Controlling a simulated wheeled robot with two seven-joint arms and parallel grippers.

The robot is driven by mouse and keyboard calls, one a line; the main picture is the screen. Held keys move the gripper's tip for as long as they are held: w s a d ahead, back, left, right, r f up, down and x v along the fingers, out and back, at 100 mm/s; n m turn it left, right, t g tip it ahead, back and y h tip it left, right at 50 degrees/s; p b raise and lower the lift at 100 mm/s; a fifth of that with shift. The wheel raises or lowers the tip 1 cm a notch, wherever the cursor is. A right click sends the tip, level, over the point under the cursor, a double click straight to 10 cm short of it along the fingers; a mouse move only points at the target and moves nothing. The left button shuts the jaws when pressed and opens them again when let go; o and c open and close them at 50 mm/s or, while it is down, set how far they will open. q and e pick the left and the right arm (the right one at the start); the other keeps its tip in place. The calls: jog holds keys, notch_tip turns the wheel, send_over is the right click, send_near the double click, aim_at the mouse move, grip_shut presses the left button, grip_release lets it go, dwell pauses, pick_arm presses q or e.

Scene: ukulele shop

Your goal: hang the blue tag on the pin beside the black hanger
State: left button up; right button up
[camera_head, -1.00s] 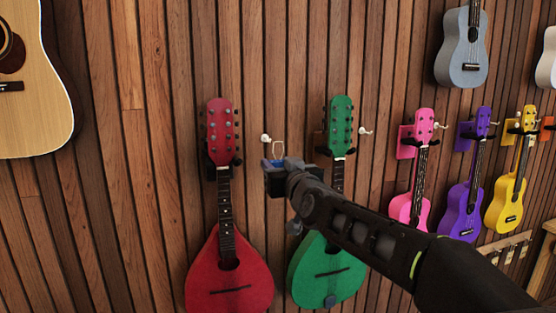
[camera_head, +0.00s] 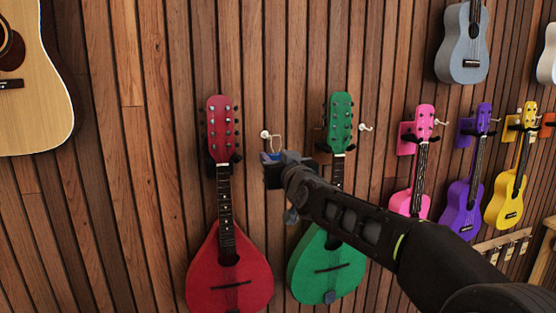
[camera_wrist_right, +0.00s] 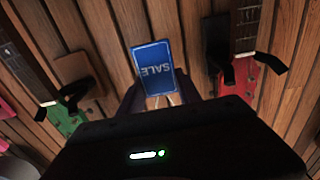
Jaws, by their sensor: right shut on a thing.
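The blue tag (camera_head: 274,156) is held upright by my right gripper (camera_head: 285,162), with its thin light loop above. In the right wrist view the blue tag (camera_wrist_right: 153,69) shows upside-down SALE lettering between the fingers of my right gripper (camera_wrist_right: 160,100). The white pin (camera_head: 265,134) stands out from the wall between the red and green instruments. The loop overlaps the pin's tip in the head view; I cannot tell whether it is around it. The black hanger (camera_wrist_right: 216,42) holds the red instrument (camera_head: 229,269), left of the pin. My left gripper is out of view.
The green instrument (camera_head: 326,265) hangs on a brown-backed hanger (camera_wrist_right: 79,76), partly behind my right arm. Another white pin (camera_head: 365,127) is to its right. Pink, purple and yellow ukuleles hang further right.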

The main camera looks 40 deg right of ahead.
jog(key=shift+f+p+x, duration=0.1)
jog(key=shift+p+x, duration=0.15)
jog(key=shift+x, duration=1)
jog(key=shift+f+p+x, duration=0.15)
jog(key=shift+p+x, duration=0.05)
jog(key=shift+x, duration=1.1)
jog(key=shift+w+d+f+b, duration=0.25)
jog(key=shift+w+f+b, duration=0.25)
jog(key=shift+w, duration=0.1)
jog(key=o, duration=1.4)
jog(key=shift+s, duration=0.1)
jog(key=b+v, duration=0.2)
jog(key=v, duration=0.5)
jog(key=shift+s+a, duration=0.2)
jog(key=shift+s, duration=0.1)
